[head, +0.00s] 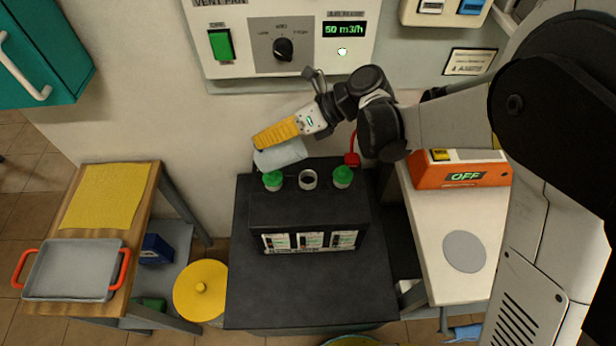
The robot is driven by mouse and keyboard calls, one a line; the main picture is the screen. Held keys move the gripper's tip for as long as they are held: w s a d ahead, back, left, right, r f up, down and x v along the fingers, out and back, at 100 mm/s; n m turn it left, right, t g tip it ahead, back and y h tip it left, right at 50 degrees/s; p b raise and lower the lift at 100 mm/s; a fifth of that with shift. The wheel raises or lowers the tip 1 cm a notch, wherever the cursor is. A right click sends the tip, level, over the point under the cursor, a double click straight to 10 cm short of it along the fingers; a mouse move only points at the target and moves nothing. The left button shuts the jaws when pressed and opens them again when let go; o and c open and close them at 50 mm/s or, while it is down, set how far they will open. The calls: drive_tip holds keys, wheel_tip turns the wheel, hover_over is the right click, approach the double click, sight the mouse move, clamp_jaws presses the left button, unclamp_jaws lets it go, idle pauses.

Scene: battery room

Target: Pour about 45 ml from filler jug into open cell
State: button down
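The battery (310,212) is a black block with three filler openings on top. The open cell (308,180) is the middle one, with a pale ring around a dark hole. Green caps cover the left (272,180) and right (342,177) cells. The filler jug (283,155) is a pale, translucent vessel, tilted above and behind the left cap. My gripper (285,138) appears shut on the jug; a yellow ribbed part lies along it, and the finger contact is partly hidden. The jug's mouth is not clear, and I see no stream of liquid.
The battery stands on a dark stand (310,295). A wooden table (140,215) at left bears a grey tray (75,268) and yellow cloth (103,196). An orange device (462,176) reading OFF sits on the right bench (430,215). A vent panel (285,75) is behind.

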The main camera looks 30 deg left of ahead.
drive_tip(key=shift+w+d+g+y+b, duration=0.15)
drive_tip(key=shift+d+g+y+b, duration=0.25)
drive_tip(key=shift+y+b, duration=0.4)
idle(0.5)
drive_tip(key=shift+s+a+b, duration=0.2)
drive_tip(key=shift+a+b, duration=0.1)
drive_tip(key=shift+a, duration=0.1)
idle(0.5)
drive_tip(key=shift+s+a+f+g+y+b, duration=0.15)
drive_tip(key=shift+g+y+b, duration=0.35)
drive_tip(key=shift+b, duration=0.55)
idle(1.2)
